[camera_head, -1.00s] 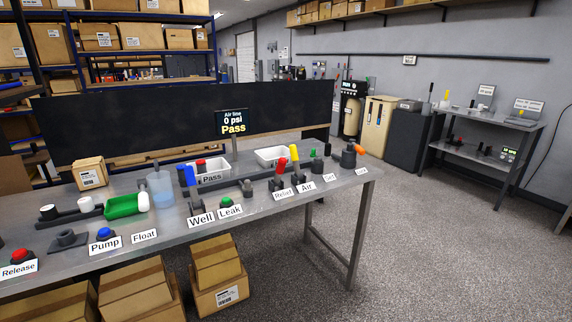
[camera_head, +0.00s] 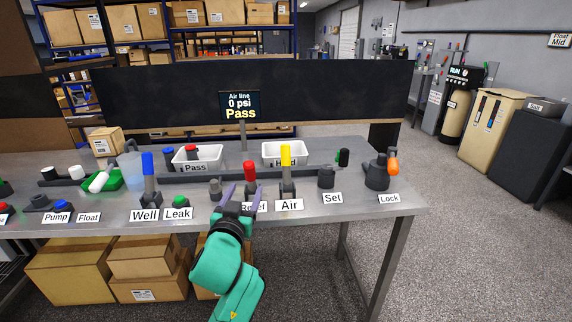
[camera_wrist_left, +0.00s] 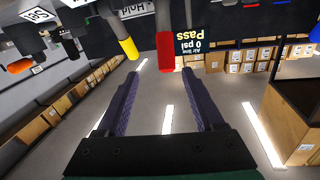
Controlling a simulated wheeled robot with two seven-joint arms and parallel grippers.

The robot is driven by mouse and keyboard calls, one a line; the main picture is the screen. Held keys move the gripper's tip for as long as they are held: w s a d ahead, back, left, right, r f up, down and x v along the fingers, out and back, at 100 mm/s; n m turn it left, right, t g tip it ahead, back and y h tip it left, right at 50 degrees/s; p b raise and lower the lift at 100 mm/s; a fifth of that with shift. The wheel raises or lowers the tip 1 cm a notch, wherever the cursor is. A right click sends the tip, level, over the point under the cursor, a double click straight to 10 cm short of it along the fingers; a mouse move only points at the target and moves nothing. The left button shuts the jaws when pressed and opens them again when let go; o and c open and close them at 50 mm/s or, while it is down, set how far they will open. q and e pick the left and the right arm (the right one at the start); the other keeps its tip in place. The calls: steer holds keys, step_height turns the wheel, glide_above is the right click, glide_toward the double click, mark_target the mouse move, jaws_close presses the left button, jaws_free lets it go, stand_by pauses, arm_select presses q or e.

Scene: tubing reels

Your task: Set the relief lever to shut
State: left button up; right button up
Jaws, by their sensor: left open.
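The relief lever (camera_head: 249,172) has a red handle and stands roughly upright on the bench, behind the partly hidden Relief label (camera_head: 262,207). Its red handle also shows in the left wrist view (camera_wrist_left: 165,52), upside down, ahead of and between the finger lines. My left gripper (camera_head: 241,190) is open and empty, on the near side of the lever. Its fingers (camera_wrist_left: 165,85) point toward the red handle; I cannot tell whether they touch it. The lever's base is mostly hidden behind the gripper. My right gripper is out of view.
The yellow Air lever (camera_head: 286,158) stands close on the right. A grey post (camera_head: 215,188) and the blue Well lever (camera_head: 148,166) are on the left. The Set knob (camera_head: 326,177) and orange-handled Lock (camera_head: 393,165) stand farther right. The screen (camera_head: 240,106) reads 0 psi, Pass.

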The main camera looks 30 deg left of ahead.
mark_target(246, 171)
arm_select(q)
steer(key=w+a, duration=0.1)
steer(key=w+a+p, duration=0.1)
steer(key=w+a, duration=0.2)
steer(key=shift+w+a+r, duration=0.15)
steer(key=shift+w+r, duration=0.15)
steer(key=shift+r, duration=0.05)
steer(key=x, duration=0.5)
steer(key=p+x, duration=0.1)
steer(key=x, duration=0.1)
steer(key=shift+w+f, duration=0.25)
steer(key=shift+w, duration=0.4)
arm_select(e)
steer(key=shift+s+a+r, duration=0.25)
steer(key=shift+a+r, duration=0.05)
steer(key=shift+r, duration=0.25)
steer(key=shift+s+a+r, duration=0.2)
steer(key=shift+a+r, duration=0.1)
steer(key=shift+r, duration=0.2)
arm_select(q)
steer(key=shift+c, duration=0.3)
jaws_close()
steer(key=shift+f, duration=0.1)
